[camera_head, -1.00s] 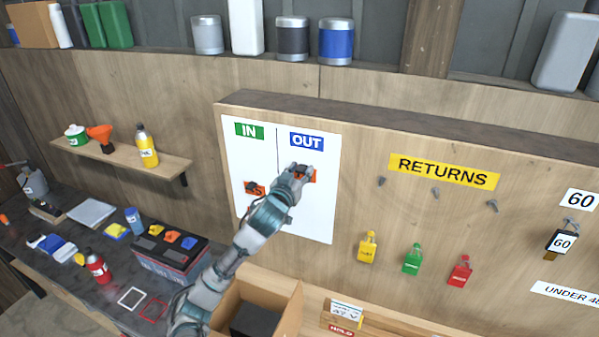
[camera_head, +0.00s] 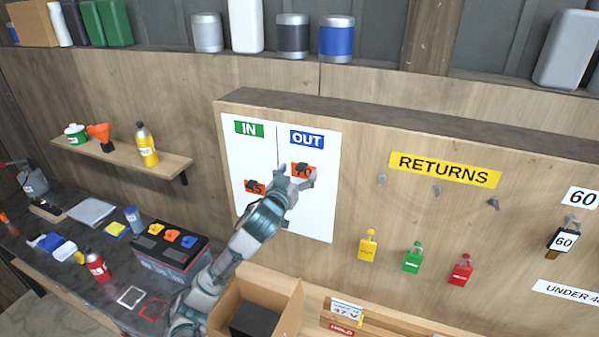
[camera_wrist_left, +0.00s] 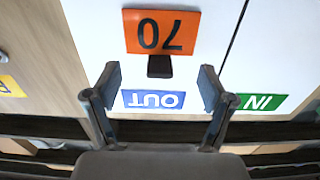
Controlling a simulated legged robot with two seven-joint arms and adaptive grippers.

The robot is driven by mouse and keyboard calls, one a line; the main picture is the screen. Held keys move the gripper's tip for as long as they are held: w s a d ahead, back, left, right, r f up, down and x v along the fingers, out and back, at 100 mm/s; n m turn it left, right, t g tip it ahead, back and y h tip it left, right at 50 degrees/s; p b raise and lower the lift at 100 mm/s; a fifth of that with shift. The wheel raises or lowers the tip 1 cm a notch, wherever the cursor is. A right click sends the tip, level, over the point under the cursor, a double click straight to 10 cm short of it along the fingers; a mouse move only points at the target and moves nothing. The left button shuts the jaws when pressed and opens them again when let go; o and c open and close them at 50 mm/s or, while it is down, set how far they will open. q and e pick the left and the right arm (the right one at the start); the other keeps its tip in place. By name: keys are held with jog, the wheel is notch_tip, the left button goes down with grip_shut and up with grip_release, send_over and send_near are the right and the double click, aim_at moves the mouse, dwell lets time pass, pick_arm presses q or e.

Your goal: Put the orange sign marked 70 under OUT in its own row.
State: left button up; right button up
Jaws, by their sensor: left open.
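The orange sign marked 70 (camera_head: 303,170) is on the white board (camera_head: 318,215), in the column under the blue OUT label (camera_head: 307,140). It also shows upside down in the left wrist view (camera_wrist_left: 161,31), with a dark knob at its edge. My left gripper (camera_head: 297,177) is open just in front of the sign, and its fingers (camera_wrist_left: 160,88) are apart with nothing between them. A second orange sign, seemingly marked 45 (camera_head: 255,187), is lower on the board under the green IN label (camera_head: 249,129). My arm hides part of the board's lower middle. My right gripper is not in view.
Yellow (camera_head: 367,247), green (camera_head: 413,259) and red (camera_head: 461,270) tags hang below the RETURNS sign (camera_head: 444,170). A cardboard box (camera_head: 287,310) stands below the board. A small shelf (camera_head: 120,158) with bottles juts out at left.

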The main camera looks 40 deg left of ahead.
pick_arm(q)
jog(key=v, duration=0.4)
jog(key=shift+s+d+b, duration=0.15)
jog(key=shift+s+b, duration=0.25)
jog(key=v, duration=0.7)
jog(key=shift+s, duration=0.15)
jog(key=shift+f, duration=0.1)
